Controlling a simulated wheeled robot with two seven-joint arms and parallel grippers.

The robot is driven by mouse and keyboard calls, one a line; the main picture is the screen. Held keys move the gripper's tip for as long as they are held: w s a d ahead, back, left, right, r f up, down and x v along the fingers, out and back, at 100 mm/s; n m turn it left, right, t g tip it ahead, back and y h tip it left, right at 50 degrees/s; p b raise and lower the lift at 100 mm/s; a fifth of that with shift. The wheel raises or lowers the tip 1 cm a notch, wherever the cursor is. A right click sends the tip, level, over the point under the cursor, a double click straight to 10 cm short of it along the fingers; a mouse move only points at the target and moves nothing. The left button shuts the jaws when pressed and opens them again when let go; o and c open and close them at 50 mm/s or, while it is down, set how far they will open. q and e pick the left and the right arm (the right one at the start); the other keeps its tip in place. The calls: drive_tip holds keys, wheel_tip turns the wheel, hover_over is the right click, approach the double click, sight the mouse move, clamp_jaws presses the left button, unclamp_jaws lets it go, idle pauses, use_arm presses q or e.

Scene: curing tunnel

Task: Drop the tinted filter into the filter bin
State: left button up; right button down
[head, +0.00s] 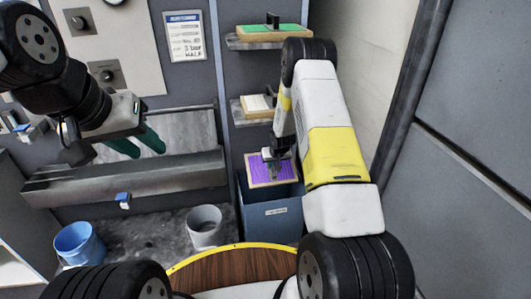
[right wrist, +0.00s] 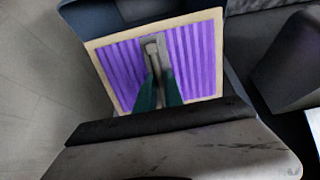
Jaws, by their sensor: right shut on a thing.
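The tinted filter is a purple pleated panel in a pale wooden frame (head: 258,172); it also shows in the right wrist view (right wrist: 122,72). My right gripper (head: 272,160) is shut on the small grey handle on the filter's face. The filter is at the mouth of the blue-grey filter bin (head: 268,220), tilted, with its lower part overlapping the bin's opening. The bin's walls also show around it in the right wrist view (right wrist: 236,82). I cannot tell whether the filter touches the bin. My left gripper (head: 137,145) is open and empty, with green fingers apart, before a grey trough.
Above the bin are two shelves, one with a green filter (head: 268,33), the lower with a pale filter (head: 256,106). A blue bucket (head: 80,243) and a grey bucket (head: 204,226) stand on the floor to the left. A grey trough (head: 130,176) runs along the wall.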

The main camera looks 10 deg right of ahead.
drive_tip(key=c, duration=1.4)
unclamp_jaws()
drive_tip(key=shift+r, duration=0.1)
drive_tip(key=v, duration=0.7)
drive_tip(key=shift+s+r, duration=0.2)
drive_tip(key=shift+r, duration=0.05)
